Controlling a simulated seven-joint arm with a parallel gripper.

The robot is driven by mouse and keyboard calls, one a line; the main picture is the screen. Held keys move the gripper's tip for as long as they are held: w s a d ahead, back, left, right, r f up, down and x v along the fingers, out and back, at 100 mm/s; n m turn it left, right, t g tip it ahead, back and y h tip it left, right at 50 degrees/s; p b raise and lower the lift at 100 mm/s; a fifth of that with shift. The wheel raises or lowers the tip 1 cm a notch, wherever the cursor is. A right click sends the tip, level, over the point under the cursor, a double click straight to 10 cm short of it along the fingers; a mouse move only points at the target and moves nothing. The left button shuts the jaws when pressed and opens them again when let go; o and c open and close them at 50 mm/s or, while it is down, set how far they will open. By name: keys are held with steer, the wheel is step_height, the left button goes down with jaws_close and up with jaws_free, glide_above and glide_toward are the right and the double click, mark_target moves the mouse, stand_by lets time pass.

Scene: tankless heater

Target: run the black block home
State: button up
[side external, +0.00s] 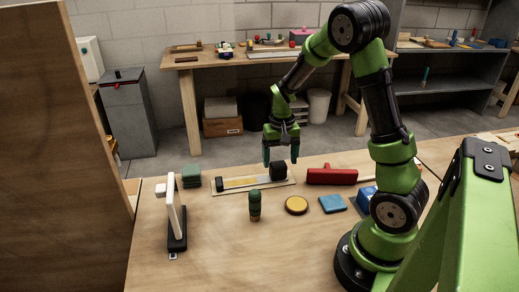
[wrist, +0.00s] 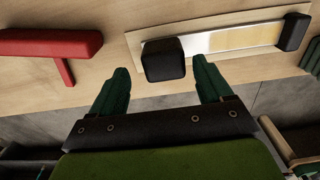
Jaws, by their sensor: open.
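The black block (side external: 278,171) sits at the right end of a pale track board (side external: 285,185) in the side view. It also shows in the wrist view (wrist: 164,58), at the board's left end. A yellow strip (side external: 240,183) runs along the board, and a smaller black end piece (side external: 220,184) stands at the far end from the block; the wrist view shows that piece too (wrist: 293,32). My gripper (side external: 281,157) is open above the block, pointing down. In the wrist view the block appears between and just beyond the two green fingertips (wrist: 161,72), with gaps on both sides.
A red T-shaped object (side external: 332,176) lies right of the board. A dark green block (side external: 191,177) and a white upright panel (side external: 175,205) stand left. A green cylinder (side external: 255,203), yellow disc (side external: 296,205), blue square (side external: 332,203) and blue box (side external: 366,198) are in front.

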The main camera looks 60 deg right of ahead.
mark_target(280, 163)
step_height(280, 163, up, 14)
stand_by(0.3)
steer(key=shift+f, duration=0.1)
steer(key=s+a+r+n+t, duration=0.1)
steer(key=s+a+t, duration=0.1)
steer(key=a, duration=0.4)
steer(key=s+a+r+n+t+y, duration=0.1)
steer(key=s+a+r+n+t, duration=0.1)
steer(key=s+a, duration=0.2)
steer(key=s+a+r+n+t+y, duration=0.1)
steer(key=s+a+r+n+t, duration=0.1)
steer(key=a, duration=0.7)
steer(key=shift+s+a+t, duration=0.3)
steer(key=shift+s+t, duration=0.3)
steer(key=shift+s, duration=0.25)
stand_by(0.4)
